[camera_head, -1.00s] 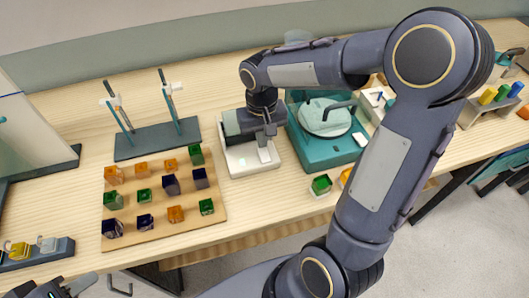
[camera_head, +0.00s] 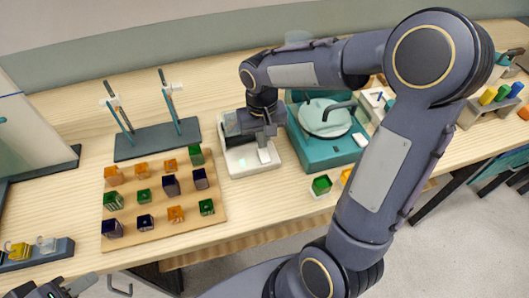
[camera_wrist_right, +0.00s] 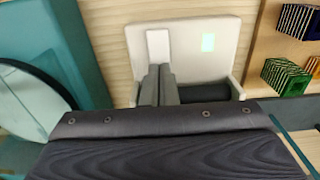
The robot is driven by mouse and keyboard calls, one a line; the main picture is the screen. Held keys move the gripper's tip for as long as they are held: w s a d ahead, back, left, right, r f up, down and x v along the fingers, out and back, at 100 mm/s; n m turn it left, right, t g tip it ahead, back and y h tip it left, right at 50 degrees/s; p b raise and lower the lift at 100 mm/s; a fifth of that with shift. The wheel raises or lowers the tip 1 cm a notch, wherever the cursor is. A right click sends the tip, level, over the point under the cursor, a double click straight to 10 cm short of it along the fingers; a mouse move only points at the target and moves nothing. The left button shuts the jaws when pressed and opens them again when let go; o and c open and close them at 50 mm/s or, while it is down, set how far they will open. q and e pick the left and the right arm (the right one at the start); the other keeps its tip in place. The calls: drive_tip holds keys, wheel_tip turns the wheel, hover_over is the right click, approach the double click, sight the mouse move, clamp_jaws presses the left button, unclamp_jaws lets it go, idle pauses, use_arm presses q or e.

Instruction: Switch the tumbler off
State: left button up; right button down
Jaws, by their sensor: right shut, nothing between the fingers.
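The tumbler is a white box-shaped base (camera_head: 248,170) with a dark drum, mostly behind my right gripper in the head view. In the right wrist view the tumbler (camera_wrist_right: 185,60) shows a pale green glowing patch (camera_wrist_right: 208,42), a light switch plate (camera_wrist_right: 158,45) and part of the dark drum (camera_wrist_right: 205,93). My right gripper (camera_wrist_right: 159,68) is shut and empty, its fingertips at the lower end of the switch plate; I cannot tell whether they touch it. My left gripper (camera_head: 62,288) is at the bottom left edge, partly cut off.
A teal machine with a round pale disc (camera_head: 325,118) stands right of the tumbler. A wooden board (camera_head: 165,228) with several coloured blocks lies left of it. My right arm covers much of the table's right side.

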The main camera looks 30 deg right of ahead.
drive_tip(key=shift+f+b, duration=0.75)
drive_tip(key=shift+f, duration=0.25)
idle(0.8)
drive_tip(key=shift+r, duration=0.2)
wheel_tip(320, 180, up, 7)
drive_tip(key=p, duration=0.6)
drive_tip(key=shift+f, duration=0.1)
idle(0.4)
drive_tip(key=s+a+r+t+y, duration=0.2)
drive_tip(key=s, duration=0.6)
drive_tip(key=s+a+r+n+t+y, duration=0.1)
drive_tip(key=s+a+r+t, duration=0.1)
drive_tip(key=s, duration=0.7)
drive_tip(key=shift+r+t+y, duration=0.4)
drive_tip(key=shift+r+t, duration=0.35)
drive_tip(key=shift+t, duration=0.05)
